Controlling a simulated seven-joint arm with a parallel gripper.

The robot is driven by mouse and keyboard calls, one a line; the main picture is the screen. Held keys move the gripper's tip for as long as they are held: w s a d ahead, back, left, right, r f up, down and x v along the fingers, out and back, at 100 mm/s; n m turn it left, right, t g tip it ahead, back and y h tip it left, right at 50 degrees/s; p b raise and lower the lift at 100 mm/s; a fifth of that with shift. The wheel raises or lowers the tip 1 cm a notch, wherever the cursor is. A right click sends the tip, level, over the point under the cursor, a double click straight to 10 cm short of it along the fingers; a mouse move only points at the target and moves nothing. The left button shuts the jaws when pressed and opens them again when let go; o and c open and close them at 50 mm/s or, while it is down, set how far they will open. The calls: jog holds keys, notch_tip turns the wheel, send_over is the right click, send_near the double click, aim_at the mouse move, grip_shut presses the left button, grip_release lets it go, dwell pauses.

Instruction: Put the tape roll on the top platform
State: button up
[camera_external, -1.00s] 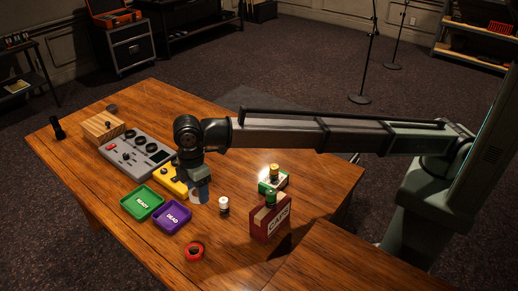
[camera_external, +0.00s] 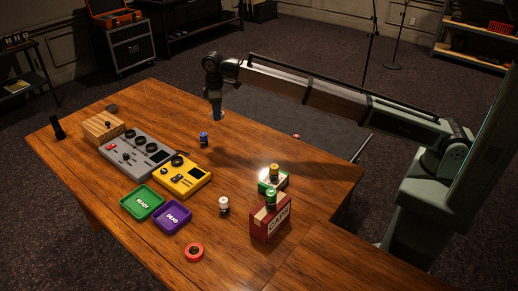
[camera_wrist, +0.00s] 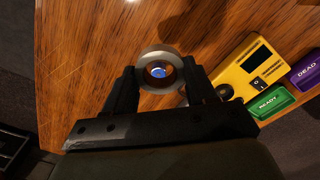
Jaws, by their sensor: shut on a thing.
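My gripper (camera_external: 217,118) is shut on a grey ring that looks like a tape roll (camera_wrist: 146,60). It holds the ring in the air above the far part of the table, with a finger on each side. In the external view the ring is only a small pale patch (camera_external: 219,116). A blue-topped bottle (camera_external: 203,139) stands on the table, and something blue shows through the ring's hole in the wrist view (camera_wrist: 159,71). A red tape-like ring (camera_external: 194,252) lies flat near the front edge. I cannot tell which surface is the top platform.
A wooden block (camera_external: 95,132), grey mixer (camera_external: 125,150) and yellow device (camera_external: 190,182) stand at left and centre. Green READY (camera_external: 129,203) and purple DEAD (camera_external: 160,221) trays lie in front. A white-capped bottle (camera_external: 224,206) and red CAPS box (camera_external: 260,231) stand right.

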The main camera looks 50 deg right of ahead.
jog(key=w+d+m, duration=0.2)
jog(key=w+d, duration=0.1)
jog(key=d, duration=1)
jog(key=w+d+m, duration=0.2)
jog(key=w+d, duration=0.1)
jog(key=d, duration=0.9)
jog(key=m, duration=0.5)
send_over(276, 126)
jog(key=s+a, duration=0.3)
jog(key=a, duration=0.1)
notch_tip(276, 126, down, 26)
jog(key=shift+a+f, duration=0.1)
jog(key=shift+f, duration=5.3)
jog(key=shift+f, duration=0.2)
jog(key=o, duration=1)
jog(key=shift+r, duration=0.15)
notch_tip(276, 126, up, 12)
jog(key=shift+r, duration=0.1)
